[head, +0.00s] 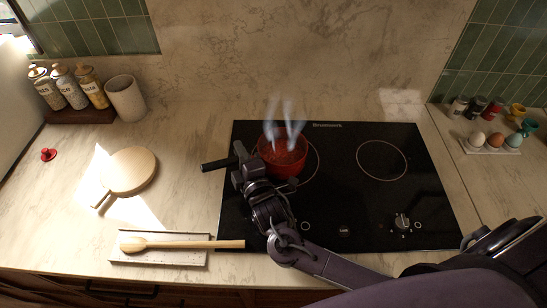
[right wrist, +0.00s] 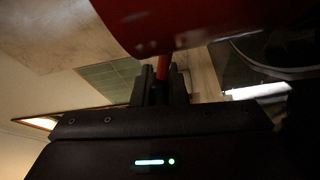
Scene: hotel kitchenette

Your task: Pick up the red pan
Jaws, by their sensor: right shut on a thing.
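The red pan (head: 284,158) is at the left burner of the black cooktop in the head view, with pale steam above it. Its black handle end (head: 219,164) sticks out to the left, past my right gripper (head: 243,163). The right gripper is shut on the pan's handle. In the right wrist view the pan's red body (right wrist: 205,22) fills the top, and the red handle part (right wrist: 163,66) runs between the fingers (right wrist: 163,84). Whether the pan is clear of the burner cannot be told. My left gripper is not in view.
The black cooktop (head: 419,221) has an empty right burner and front knobs. A wooden spoon (head: 195,244) lies across a marble rest (head: 158,256). A round board (head: 129,170) lies at left. Jars (head: 72,88) and a cup (head: 126,98) stand behind. Eggs and spices (head: 490,140) stand at right.

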